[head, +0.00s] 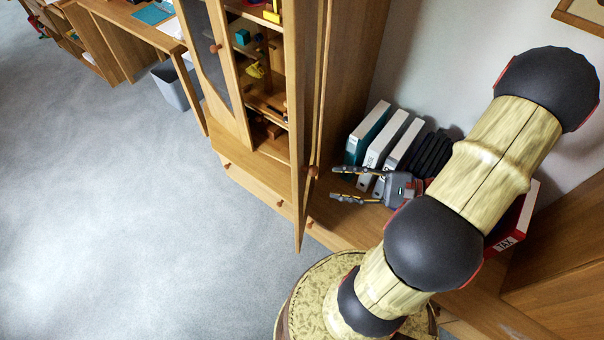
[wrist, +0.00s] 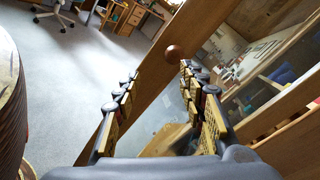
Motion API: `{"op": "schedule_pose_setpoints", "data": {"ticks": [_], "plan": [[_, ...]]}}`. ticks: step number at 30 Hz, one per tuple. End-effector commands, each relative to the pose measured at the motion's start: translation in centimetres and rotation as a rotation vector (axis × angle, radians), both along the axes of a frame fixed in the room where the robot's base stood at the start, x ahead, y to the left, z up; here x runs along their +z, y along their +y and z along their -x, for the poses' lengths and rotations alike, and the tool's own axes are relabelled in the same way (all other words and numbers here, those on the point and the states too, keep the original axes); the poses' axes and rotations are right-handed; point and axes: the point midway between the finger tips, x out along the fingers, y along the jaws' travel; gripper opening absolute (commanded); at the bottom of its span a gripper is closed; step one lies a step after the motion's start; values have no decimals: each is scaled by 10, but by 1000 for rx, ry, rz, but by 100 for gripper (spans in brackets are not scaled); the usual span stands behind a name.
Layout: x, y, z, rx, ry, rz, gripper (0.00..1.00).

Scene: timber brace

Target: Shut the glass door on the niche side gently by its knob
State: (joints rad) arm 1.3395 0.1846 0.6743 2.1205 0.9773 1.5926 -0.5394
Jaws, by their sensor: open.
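The open glass door (head: 304,100) on the right of the wooden cabinet stands out into the room, seen nearly edge-on in the head view. Its round brown knob (head: 313,171) is on the side facing the binders. In the wrist view the knob (wrist: 174,52) sits on the diagonal wooden door frame (wrist: 150,85), with glass to the right. My gripper (head: 335,184) is open and empty, its fingertips pointing at the door, just short of the knob. In the wrist view (wrist: 160,71) the knob appears just beyond the fingertips, nearer the right finger.
The left cabinet door (head: 238,85) looks shut, with its own knob (head: 215,48). Several binders (head: 370,132) stand in the niche behind my gripper. Shelves (head: 262,90) hold small coloured objects. Drawers (head: 255,190) lie below. The grey carpet (head: 120,220) at left is clear.

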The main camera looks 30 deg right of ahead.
Motion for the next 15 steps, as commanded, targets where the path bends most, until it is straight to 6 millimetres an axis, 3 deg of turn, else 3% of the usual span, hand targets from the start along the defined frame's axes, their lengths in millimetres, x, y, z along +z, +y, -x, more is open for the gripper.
{"op": "schedule_pose_setpoints", "data": {"ticks": [4, 15], "plan": [[20, -7, -8, -30, -115, 13, 41], [19, 23, -34, -19, -131, 28, 41]]}}
